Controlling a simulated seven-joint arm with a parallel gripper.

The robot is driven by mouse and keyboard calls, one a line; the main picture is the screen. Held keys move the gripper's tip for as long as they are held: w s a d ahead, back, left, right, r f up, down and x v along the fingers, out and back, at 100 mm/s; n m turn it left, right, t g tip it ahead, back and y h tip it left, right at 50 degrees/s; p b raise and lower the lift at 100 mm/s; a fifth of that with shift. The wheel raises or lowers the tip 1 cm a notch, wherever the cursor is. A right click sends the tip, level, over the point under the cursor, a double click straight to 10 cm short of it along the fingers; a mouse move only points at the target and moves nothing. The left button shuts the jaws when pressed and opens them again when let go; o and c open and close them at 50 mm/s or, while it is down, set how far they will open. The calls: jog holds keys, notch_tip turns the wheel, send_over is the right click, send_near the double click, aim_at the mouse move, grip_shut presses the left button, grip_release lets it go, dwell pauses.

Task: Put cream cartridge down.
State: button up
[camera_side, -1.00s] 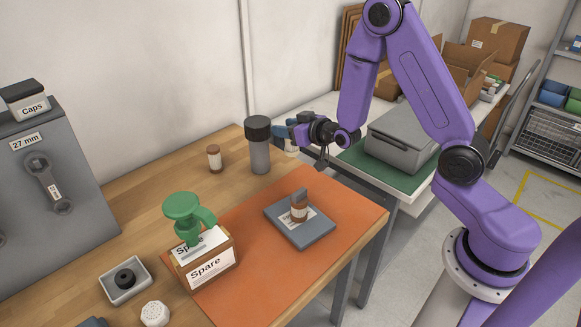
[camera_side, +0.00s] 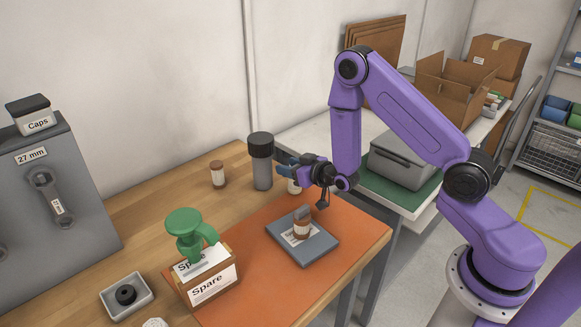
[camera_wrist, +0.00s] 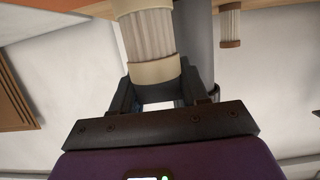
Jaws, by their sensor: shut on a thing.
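The cream cartridge (camera_wrist: 151,35), pleated and white with cream end caps, is held between the dark fingers of my gripper (camera_wrist: 158,88) in the wrist view. Its far end is cut off by the top edge. In the side view, the lower part of the cream cartridge (camera_side: 294,187) shows below my gripper (camera_side: 289,170), beside the grey housing. My gripper is shut on it and hides its upper part. I cannot tell whether its bottom touches the bench.
A grey housing with a black cap (camera_side: 261,170) stands close left of the cartridge. A brown-capped cartridge (camera_side: 218,174) stands farther left. Another brown-ended cartridge (camera_side: 302,224) is on the grey plate (camera_side: 314,250) on the orange mat (camera_side: 250,300). A green tool (camera_side: 186,224) is in the Spare box (camera_side: 211,283).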

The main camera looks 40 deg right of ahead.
jog(key=shift+f, duration=0.15)
jog(key=o, duration=1.1)
jog(key=shift+v, duration=3.75)
jog(key=shift+a+r, duration=0.1)
jog(key=shift+r, duration=0.1)
